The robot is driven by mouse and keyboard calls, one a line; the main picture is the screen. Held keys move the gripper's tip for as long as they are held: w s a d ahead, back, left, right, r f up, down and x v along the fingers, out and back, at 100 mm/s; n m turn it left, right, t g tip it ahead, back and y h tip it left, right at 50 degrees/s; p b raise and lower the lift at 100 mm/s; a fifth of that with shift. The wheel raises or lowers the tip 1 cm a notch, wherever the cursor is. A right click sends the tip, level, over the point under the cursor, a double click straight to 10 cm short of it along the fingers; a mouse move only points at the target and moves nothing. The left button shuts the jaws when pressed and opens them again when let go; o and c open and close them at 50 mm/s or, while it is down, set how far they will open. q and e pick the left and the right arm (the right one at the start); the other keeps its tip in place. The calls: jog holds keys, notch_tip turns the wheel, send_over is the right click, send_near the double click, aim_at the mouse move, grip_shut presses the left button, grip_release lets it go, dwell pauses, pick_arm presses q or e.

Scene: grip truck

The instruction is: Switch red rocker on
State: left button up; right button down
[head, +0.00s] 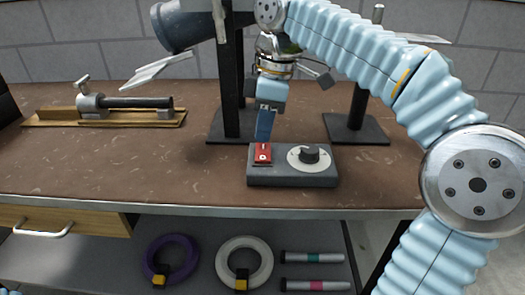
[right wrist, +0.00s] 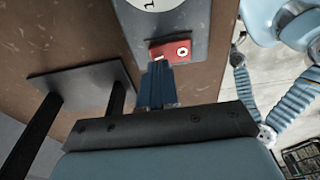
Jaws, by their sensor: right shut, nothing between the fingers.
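The red rocker (head: 263,154) sits on the left part of the top of a grey control box (head: 290,179), which stands near the front edge of the workbench. A round dial with a black knob (head: 309,155) is to its right. My right gripper (head: 264,138) is shut and empty, pointing down at the back edge of the rocker. In the right wrist view its fingertips (right wrist: 158,66) are right beside the red rocker (right wrist: 171,51). I cannot tell whether they touch it. My left gripper is not in view.
A dark metal stand (head: 231,80) rises behind the box, and another stand base (head: 356,128) is to the right. A wooden board with a clamp-like tool (head: 104,116) lies at the left. The bench left of the box is clear.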

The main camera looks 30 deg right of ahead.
aim_at(264, 146)
jog(key=shift+f+b, duration=0.7)
jog(key=shift+f, duration=0.15)
dwell(0.4)
notch_tip(264, 146, up, 5)
jog(key=p, duration=0.5)
jog(key=shift+r, duration=0.15)
jog(key=shift+r+b, duration=0.2)
jog(key=shift+b, duration=0.1)
jog(key=shift+r, duration=0.7)
